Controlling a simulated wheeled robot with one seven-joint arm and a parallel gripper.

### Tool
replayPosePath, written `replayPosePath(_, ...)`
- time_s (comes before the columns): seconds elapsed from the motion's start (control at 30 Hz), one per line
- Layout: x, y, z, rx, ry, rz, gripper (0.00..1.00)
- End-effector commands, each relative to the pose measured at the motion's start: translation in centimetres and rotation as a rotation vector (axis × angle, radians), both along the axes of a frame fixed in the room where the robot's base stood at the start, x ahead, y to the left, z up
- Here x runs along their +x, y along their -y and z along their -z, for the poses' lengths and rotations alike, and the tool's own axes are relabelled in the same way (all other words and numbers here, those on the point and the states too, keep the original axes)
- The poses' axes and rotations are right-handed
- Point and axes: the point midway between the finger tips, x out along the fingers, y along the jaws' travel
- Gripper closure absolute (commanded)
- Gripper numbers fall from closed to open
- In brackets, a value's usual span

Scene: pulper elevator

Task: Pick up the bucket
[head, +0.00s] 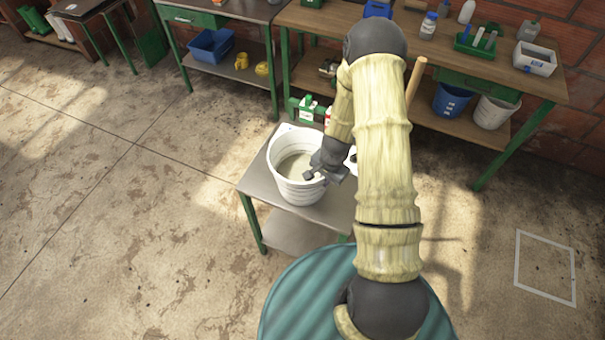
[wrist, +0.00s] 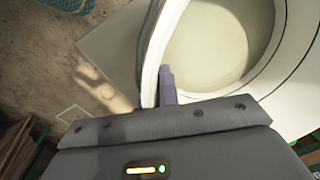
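The bucket (head: 285,186) is white and ribbed, and stands upright on a small metal table with green legs (head: 258,186). Its open top shows a pale grey inside. My gripper (head: 314,176) is at the right side of the bucket's rim, reaching down from the right. In the wrist view the bucket's rim (wrist: 149,62) passes close beside one dark finger (wrist: 168,86), which shows against the bucket's inside. The other finger is hidden there, so the grip on the rim is unclear.
A wooden workbench (head: 325,20) with bottles and trays runs along the back. A blue bucket (head: 451,100) and another white bucket (head: 493,113) stand on its lower shelf. A blue crate (head: 211,46) sits further left. The concrete floor at left is clear.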

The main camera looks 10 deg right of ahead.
Motion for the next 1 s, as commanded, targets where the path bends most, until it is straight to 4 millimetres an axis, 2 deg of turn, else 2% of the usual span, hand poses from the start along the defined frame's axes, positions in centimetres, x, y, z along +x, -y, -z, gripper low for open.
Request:
replayPosePath(0.8,0.22,-0.01,-0.27,-0.001,0.006,-0.001,1.00)
replayPosePath(1.0,0.25,0.00,-1.00,-0.001,0.006,0.000,1.00)
